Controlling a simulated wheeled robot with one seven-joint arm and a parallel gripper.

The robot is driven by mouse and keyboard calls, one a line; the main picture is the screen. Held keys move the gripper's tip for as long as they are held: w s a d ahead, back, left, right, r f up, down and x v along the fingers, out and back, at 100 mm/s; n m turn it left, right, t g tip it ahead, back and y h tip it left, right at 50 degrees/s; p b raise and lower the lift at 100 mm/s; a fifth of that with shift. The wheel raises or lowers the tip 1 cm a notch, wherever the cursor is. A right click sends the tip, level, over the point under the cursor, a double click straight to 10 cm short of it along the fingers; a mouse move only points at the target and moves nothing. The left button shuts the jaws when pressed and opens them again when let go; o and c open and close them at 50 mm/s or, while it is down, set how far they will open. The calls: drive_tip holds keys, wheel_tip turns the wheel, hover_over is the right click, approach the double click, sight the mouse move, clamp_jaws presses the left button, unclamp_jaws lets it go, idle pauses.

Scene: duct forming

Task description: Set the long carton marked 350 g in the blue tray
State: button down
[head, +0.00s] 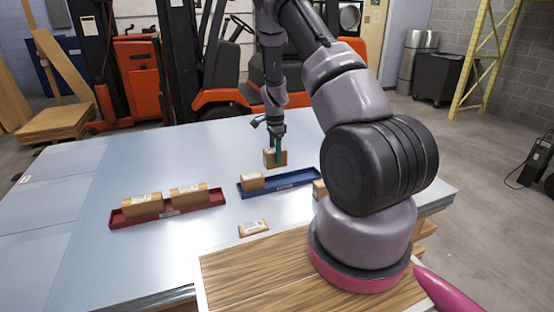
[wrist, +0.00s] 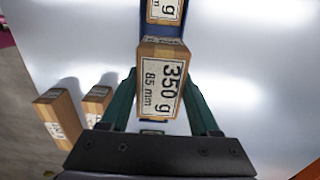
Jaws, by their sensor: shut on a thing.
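My gripper (head: 277,142) is shut on a brown carton (head: 275,158) and holds it raised, apparently over the blue tray. In the wrist view the held carton (wrist: 162,85) sits between the green fingers, and its white label reads 350 g, 85 mm. The blue tray (head: 292,184) lies on the table below, with another carton (head: 252,182) in its left end. In the wrist view the blue tray (wrist: 168,30) runs behind the held carton and bears a carton (wrist: 165,10) with a partly cut-off label.
A red tray (head: 168,214) with two cartons stands at the left. A carton (head: 319,188) is partly hidden by my arm. A small labelled item (head: 254,228) lies in front. The wrist view shows two cartons (wrist: 58,115) at left. The table's far left is clear.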

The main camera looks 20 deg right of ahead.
drive_tip(key=shift+f, duration=4.55)
drive_tip(key=shift+c, duration=0.2)
unclamp_jaws()
wheel_tip(320, 180, up, 11)
drive_tip(key=shift+r, duration=0.1)
drive_tip(key=s+a+r+n+t+y, duration=0.1)
drive_tip(key=s+a+r+n, duration=0.15)
drive_tip(key=r, duration=0.65)
drive_tip(key=s+a+r+n+t, duration=0.1)
drive_tip(key=s+a+r, duration=0.15)
drive_tip(key=r, duration=0.65)
drive_tip(key=s+a+r+n+t+y, duration=0.15)
drive_tip(key=s+r, duration=0.25)
drive_tip(key=r, duration=0.5)
drive_tip(key=s+a+r+n+t, duration=0.1)
drive_tip(key=s+r+n, duration=0.3)
drive_tip(key=s, duration=0.7)
drive_tip(key=s+a+r+n+t, duration=0.2)
drive_tip(key=s+r+n, duration=0.2)
drive_tip(key=s+r, duration=0.5)
drive_tip(key=s, duration=0.2)
drive_tip(key=shift+s+a+n+t, duration=0.25)
drive_tip(key=shift+s+n+t, duration=0.1)
drive_tip(key=shift+n, duration=0.05)
